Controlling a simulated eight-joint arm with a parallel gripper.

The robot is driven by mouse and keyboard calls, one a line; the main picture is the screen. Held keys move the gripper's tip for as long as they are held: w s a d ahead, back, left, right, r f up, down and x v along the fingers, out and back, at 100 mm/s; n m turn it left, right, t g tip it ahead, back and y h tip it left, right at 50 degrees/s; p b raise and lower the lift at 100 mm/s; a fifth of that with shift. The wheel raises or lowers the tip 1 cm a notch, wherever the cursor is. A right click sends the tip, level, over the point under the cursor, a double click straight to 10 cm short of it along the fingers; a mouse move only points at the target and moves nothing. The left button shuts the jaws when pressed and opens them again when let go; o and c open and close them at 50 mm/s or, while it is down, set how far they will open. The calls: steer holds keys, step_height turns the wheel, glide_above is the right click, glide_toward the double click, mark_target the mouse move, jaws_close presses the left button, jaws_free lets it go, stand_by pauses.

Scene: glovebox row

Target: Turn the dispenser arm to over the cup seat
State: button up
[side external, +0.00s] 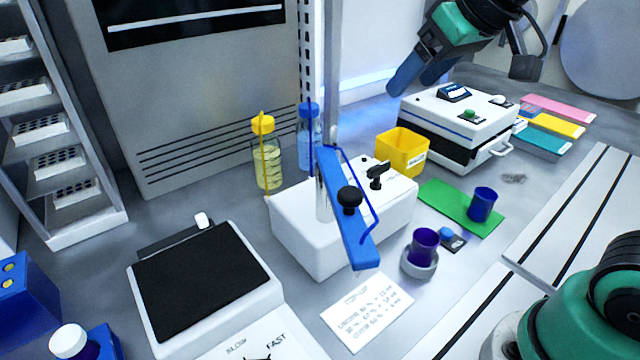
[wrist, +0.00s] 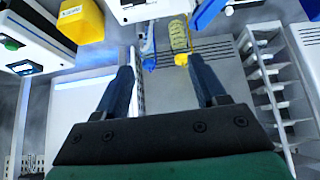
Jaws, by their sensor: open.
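The dispenser is a white box (side external: 300,235) with a blue dispenser arm (side external: 358,245) on top, bearing a black knob (side external: 349,198) and a thin blue tube. The arm's free end overhangs the box's front edge, left of the grey cup seat (side external: 418,270). A dark blue cup (side external: 424,243) stands upright in the seat. My gripper (side external: 420,78) is open and empty, high at the back right, well away from the dispenser. In the wrist view my open gripper (wrist: 160,68) has nothing between its fingers; part of the blue arm (wrist: 207,14) shows at the top edge.
A yellow bin (side external: 402,150) and a white instrument (side external: 462,120) stand behind the dispenser. A yellow-capped bottle (side external: 266,160) and a blue-capped bottle (side external: 309,140) stand behind-left. A second blue cup (side external: 483,204) is on a green mat (side external: 440,196). A written card (side external: 366,312) lies in front.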

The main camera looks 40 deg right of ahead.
step_height(320, 180, up, 3)
steer(key=m+g, duration=0.7)
steer(key=m, duration=0.2)
glide_above(350, 191)
step_height(350, 191, down, 4)
steer(key=shift+f, duration=0.1)
steer(key=shift+s+f, duration=0.1)
steer(key=shift+f, duration=3)
jaws_close()
